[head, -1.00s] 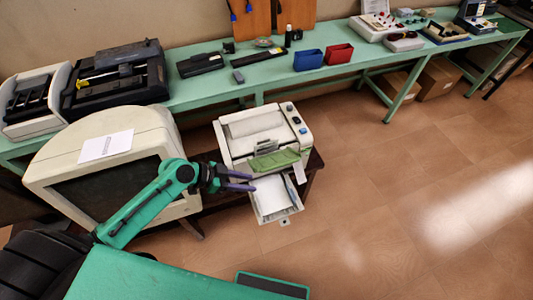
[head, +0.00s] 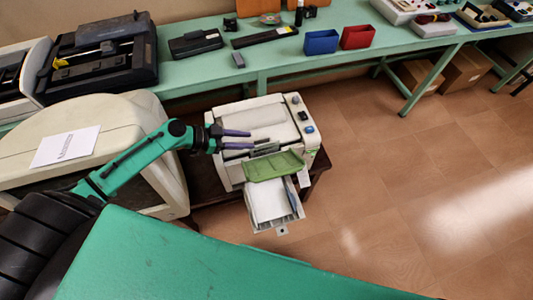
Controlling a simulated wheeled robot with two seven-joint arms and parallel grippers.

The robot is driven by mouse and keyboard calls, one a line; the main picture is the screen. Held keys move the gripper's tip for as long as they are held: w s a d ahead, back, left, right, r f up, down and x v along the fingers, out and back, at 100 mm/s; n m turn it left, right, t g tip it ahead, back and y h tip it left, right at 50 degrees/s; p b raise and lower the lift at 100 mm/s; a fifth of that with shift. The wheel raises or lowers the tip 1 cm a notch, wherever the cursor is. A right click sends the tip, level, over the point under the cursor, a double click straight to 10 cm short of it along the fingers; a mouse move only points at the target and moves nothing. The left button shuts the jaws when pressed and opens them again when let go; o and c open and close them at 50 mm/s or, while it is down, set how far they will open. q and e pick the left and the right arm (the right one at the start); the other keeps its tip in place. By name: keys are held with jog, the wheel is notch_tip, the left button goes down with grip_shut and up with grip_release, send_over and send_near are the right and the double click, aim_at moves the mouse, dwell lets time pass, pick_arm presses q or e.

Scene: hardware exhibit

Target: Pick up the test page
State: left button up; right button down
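A white printer (head: 262,112) stands on a dark low table, with a green flap (head: 273,166) at its front. White paper (head: 264,203) lies in its pulled-out front tray (head: 282,229). Another white sheet with a line of print (head: 65,147) lies on top of the beige monitor. I cannot tell for sure which sheet is the test page. My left gripper (head: 252,140) is open, with two purple fingers apart and nothing between them. It appears above the printer's left side, behind the green flap and away from both sheets. My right gripper is not in view.
The beige monitor (head: 30,175) stands left of the printer, below my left arm. A long green bench (head: 285,72) runs behind, bearing a blue bin (head: 320,42), a red bin (head: 357,38) and devices. Cardboard boxes (head: 417,77) sit underneath. The floor at right is clear.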

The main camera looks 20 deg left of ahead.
aim_at(265, 146)
pick_arm(q)
notch_tip(265, 146, down, 3)
jog(key=shift+f+b, duration=0.1)
jog(key=shift+b, duration=0.9)
jog(key=p+x, duration=0.3)
jog(key=x, duration=0.4)
jog(key=shift+w+d, duration=0.1)
jog(key=shift+w, duration=0.05)
jog(key=shift+w+d+f, duration=0.15)
grip_shut()
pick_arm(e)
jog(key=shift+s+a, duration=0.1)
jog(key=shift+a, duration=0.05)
